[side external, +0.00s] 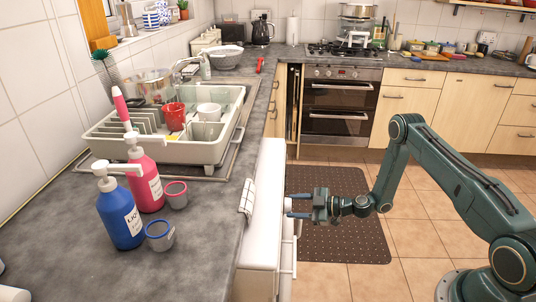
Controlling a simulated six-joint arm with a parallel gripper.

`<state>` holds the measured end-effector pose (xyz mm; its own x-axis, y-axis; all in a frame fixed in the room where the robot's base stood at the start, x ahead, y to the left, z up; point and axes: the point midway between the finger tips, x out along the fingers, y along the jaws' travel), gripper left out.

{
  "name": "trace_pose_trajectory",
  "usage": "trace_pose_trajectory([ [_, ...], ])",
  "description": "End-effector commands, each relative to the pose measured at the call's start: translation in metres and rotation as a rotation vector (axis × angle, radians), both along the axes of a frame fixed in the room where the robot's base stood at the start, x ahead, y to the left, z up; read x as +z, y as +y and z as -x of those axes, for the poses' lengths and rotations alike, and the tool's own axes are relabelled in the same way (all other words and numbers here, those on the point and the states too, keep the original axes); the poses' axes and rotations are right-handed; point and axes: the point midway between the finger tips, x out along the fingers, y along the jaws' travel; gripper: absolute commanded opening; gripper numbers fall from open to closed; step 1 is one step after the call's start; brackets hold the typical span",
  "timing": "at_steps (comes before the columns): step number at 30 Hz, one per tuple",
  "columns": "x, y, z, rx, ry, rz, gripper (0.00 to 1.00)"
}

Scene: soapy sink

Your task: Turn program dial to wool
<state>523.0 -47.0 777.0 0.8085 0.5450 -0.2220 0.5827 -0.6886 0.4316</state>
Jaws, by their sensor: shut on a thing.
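A white appliance (266,190) stands under the grey worktop, seen nearly edge-on, with its front facing right. My gripper (290,205) reaches in from the right, level, with its two bluish fingers at the upper part of that front. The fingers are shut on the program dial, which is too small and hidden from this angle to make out. The dial's markings, its pointer and the wool setting cannot be read from here.
A blue soap bottle (121,219), a pink one (147,182) and two small cups stand on the worktop (80,255). A dish rack (225,145) with a red mug (173,116) is behind them. Open tiled floor with a dark mat (350,240) lies below my arm.

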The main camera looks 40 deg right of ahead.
Motion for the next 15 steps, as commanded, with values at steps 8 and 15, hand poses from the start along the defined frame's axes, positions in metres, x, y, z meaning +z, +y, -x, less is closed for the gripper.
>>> trace_pose_trajectory([
  [8,0.0002,0.0010,0.0000,0.000,-0.142,0.135,0.24],
  [15,0.0002,0.0012,0.0001,0.000,-0.211,0.203,0.24],
])
